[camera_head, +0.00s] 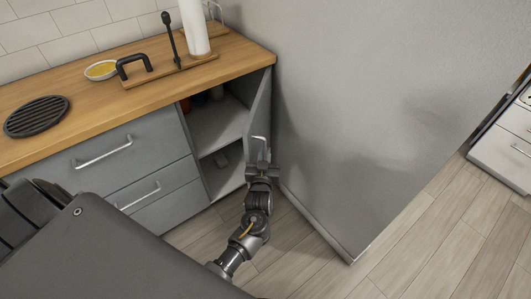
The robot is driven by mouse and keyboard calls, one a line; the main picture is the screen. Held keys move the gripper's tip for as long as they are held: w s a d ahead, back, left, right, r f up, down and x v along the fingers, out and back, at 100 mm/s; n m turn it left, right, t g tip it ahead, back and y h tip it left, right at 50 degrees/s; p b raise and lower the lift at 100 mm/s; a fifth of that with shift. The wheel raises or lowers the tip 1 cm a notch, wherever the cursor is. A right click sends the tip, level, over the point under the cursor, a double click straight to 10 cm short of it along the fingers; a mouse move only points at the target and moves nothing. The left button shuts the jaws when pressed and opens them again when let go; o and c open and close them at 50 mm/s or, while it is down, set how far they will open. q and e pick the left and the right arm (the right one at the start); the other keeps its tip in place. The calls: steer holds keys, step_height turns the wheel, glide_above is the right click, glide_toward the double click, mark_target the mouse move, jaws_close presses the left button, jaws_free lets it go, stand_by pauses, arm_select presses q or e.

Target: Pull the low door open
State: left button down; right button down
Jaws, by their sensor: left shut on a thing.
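The low door (261,110) is a narrow grey cabinet door under the wooden counter. It stands open, swung out at the right of the cabinet opening and close to the large grey panel. Its metal handle (261,139) is on the door's outer face. My left gripper (261,160) is shut on the handle, with the fingers partly hidden by the gripper body. The shelves (218,127) inside the cabinet show, with dark small items on them. My right gripper is not in view.
The tall grey panel (370,110) stands just right of the door and leaves little room there. Drawers with metal handles (102,153) are left of the opening. The counter (150,95) holds a bowl (101,70) and a dark round grate (37,116). The wooden floor (300,250) in front is clear.

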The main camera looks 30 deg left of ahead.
arm_select(q)
steer(key=shift+w+d, duration=0.25)
steer(key=shift+d, duration=0.3)
steer(key=c, duration=1.5)
jaws_free()
steer(key=shift+c, duration=0.2)
